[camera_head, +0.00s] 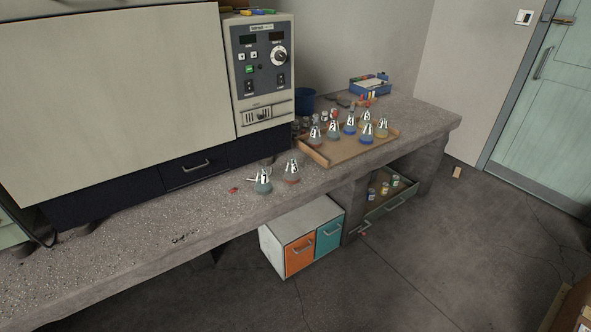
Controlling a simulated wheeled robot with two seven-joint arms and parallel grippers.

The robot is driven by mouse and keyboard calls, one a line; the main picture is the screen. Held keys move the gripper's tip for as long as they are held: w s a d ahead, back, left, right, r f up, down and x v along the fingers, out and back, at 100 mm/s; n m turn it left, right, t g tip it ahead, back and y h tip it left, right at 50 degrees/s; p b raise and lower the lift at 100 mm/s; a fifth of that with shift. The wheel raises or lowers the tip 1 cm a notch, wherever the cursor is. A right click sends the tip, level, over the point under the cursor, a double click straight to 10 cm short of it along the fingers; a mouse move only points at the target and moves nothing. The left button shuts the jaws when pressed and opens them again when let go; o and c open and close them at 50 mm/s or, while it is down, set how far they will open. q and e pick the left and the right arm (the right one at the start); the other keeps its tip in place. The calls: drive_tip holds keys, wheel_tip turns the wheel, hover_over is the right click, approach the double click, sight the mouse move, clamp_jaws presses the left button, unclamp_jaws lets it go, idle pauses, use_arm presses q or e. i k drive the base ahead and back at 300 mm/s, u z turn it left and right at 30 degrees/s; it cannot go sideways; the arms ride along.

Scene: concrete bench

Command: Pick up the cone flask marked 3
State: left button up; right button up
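Several cone flasks with white labels stand upright on the concrete bench (160,235). The dark marks on the labels are too small to read, so I cannot tell which flask is marked 3. Neither of my grippers is in view.
A large oven-like machine (110,100) with a control panel fills the back left. A blue container (305,101) and a blue box (370,85) stand behind the tray. Below are a cabinet with orange and teal fronts (301,240) and an open drawer (392,203). The bench front left is mostly clear.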

sight(292, 176)
drive_tip(key=z, duration=1.65)
drive_tip(key=i, duration=2.7)
drive_tip(key=u, duration=2)
